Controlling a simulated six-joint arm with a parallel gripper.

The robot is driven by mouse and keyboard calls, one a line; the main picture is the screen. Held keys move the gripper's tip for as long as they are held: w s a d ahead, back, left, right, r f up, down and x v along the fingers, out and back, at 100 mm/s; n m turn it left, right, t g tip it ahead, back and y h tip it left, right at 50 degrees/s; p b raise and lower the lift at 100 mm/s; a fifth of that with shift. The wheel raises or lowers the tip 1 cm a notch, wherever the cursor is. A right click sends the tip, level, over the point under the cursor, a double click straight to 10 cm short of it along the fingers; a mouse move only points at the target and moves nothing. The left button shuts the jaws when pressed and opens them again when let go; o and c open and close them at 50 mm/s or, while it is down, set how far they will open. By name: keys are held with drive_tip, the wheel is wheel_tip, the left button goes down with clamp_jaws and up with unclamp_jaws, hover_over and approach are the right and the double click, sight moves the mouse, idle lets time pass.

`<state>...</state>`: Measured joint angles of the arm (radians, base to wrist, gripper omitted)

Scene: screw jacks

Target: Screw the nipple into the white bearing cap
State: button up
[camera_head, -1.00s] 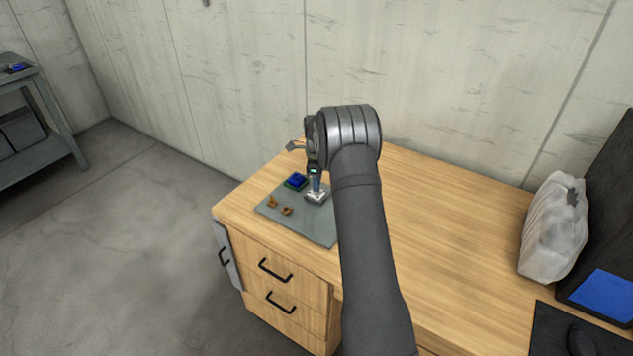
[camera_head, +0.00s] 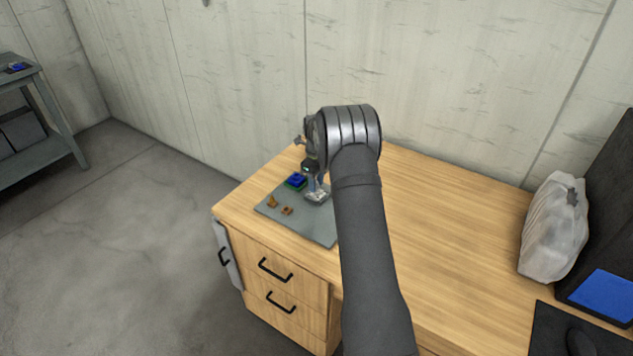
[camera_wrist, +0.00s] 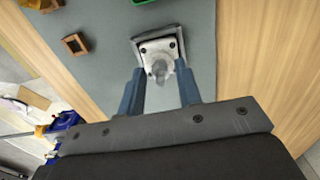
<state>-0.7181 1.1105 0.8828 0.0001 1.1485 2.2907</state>
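The white bearing cap (camera_wrist: 149,50) is a pale square block with dark bolts at its corners, sitting on the grey mat. It also shows in the head view (camera_head: 317,197), partly hidden by my gripper. A small grey nipple (camera_wrist: 160,70) stands at the middle of the cap in the wrist view; how deep it sits in the cap I cannot tell. My gripper (camera_wrist: 160,70) is above the cap with its two blue fingers apart, one on each side of the nipple. A gap shows between each finger and the nipple. In the head view my gripper (camera_head: 316,185) points down at the cap.
The grey mat (camera_head: 310,225) lies on the wooden desk (camera_head: 440,205). Brown blocks (camera_head: 272,201) and (camera_wrist: 75,43) lie near the cap. A white bag (camera_head: 553,230) is far right; the desk between is clear.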

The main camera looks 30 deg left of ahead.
drive_tip(key=n, duration=1.2)
drive_tip(key=shift+c, duration=0.4)
clamp_jaws()
drive_tip(key=m, duration=0.5)
drive_tip(key=shift+m, duration=0.3)
drive_tip(key=m, duration=0.6)
drive_tip(key=shift+f, duration=0.1)
